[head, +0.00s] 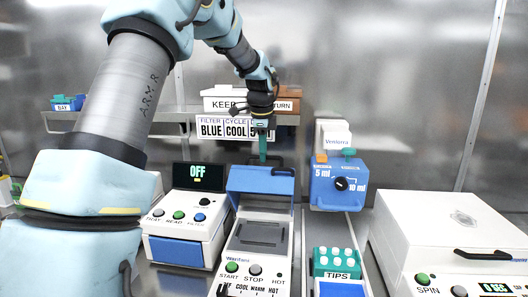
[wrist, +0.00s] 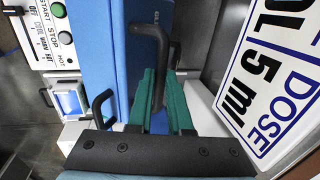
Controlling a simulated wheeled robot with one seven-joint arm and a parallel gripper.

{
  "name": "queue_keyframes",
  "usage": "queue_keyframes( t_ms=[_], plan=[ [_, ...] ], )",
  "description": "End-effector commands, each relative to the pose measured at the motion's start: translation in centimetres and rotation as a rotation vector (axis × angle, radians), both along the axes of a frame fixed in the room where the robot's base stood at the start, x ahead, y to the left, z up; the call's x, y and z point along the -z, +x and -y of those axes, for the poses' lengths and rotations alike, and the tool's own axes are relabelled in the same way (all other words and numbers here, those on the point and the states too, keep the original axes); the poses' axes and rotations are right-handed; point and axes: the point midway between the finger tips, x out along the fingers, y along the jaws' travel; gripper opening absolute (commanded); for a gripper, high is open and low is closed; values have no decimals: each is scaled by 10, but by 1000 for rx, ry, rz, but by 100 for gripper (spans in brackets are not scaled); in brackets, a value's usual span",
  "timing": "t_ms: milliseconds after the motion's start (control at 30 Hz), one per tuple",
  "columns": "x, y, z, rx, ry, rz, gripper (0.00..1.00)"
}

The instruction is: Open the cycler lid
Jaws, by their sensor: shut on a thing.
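The cycler (head: 252,262) stands at the middle front, with START and STOP buttons and a COOL/WARM/HOT marking on its front panel. Its blue lid (head: 258,182) is raised at the back, and the grey block recess (head: 258,235) is uncovered. The lid's blue face (wrist: 100,50) also fills the upper left of the wrist view. My gripper (head: 263,152) is above the lid's top edge. In the wrist view its green fingers (wrist: 160,95) are closed around the lid's black handle (wrist: 150,45).
A reader showing OFF (head: 196,212) stands close on the left. A blue dosing unit (head: 338,182) and a green tips rack (head: 335,262) are to the right, with a white spinner (head: 445,240) farther right. A BLUE/COOL/5 ml sign (head: 222,128) hangs behind my gripper.

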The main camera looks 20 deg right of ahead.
Motion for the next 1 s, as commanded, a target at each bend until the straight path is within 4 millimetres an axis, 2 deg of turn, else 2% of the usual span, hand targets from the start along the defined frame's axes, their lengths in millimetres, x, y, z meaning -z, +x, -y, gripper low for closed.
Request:
queue_keyframes(
  t_ms=[300, 733, 767, 1000],
  plan=[
    [5, 9, 4, -1, 6, -11, 0],
    [6, 9, 4, -1, 6, -11, 0],
    [6, 9, 4, -1, 6, -11, 19],
    [3, 10, 5, -1, 4, -7, 46]
  ],
)
